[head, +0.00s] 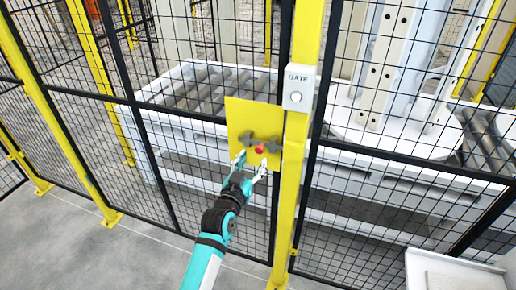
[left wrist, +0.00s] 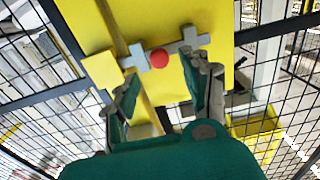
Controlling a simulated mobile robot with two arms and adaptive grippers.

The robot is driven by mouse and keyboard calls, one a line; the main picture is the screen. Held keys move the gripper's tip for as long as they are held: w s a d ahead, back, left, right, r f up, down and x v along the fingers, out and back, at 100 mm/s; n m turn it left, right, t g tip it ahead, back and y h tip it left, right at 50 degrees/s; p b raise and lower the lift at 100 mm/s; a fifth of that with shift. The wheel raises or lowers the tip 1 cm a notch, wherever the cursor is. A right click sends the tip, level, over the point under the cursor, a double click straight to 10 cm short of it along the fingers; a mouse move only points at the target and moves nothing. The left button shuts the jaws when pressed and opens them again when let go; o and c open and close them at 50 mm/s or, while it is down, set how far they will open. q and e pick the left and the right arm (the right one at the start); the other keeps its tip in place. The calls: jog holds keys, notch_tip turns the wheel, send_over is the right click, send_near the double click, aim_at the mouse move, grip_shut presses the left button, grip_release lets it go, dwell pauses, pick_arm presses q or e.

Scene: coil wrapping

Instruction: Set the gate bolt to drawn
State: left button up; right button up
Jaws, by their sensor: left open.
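The gate bolt has a round red knob (head: 260,148) with grey pieces (head: 273,146) on both sides, mounted on a yellow plate (head: 240,112) on the mesh gate. In the left wrist view the red knob (left wrist: 159,58) sits between two grey cross-shaped pieces (left wrist: 190,42), near a yellow block (left wrist: 102,70) at left. My left gripper (head: 251,164) is open just below the knob, its fingers pointing at the plate. In the wrist view its fingertips (left wrist: 162,80) are spread to either side of the knob, with nothing held. I cannot tell whether they touch anything. My right gripper is not in view.
Black mesh fencing spans both sides. Behind it are a roller conveyor (head: 205,88) and a white round turntable (head: 385,135). Grey floor is clear at lower left.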

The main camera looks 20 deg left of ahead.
aim_at(259, 151)
pick_arm(q)
jog(key=w, duration=0.5)
jog(key=shift+w+p, duration=0.3)
jog(key=shift+p, duration=0.05)
jog(key=shift+d, duration=0.1)
grip_shut()
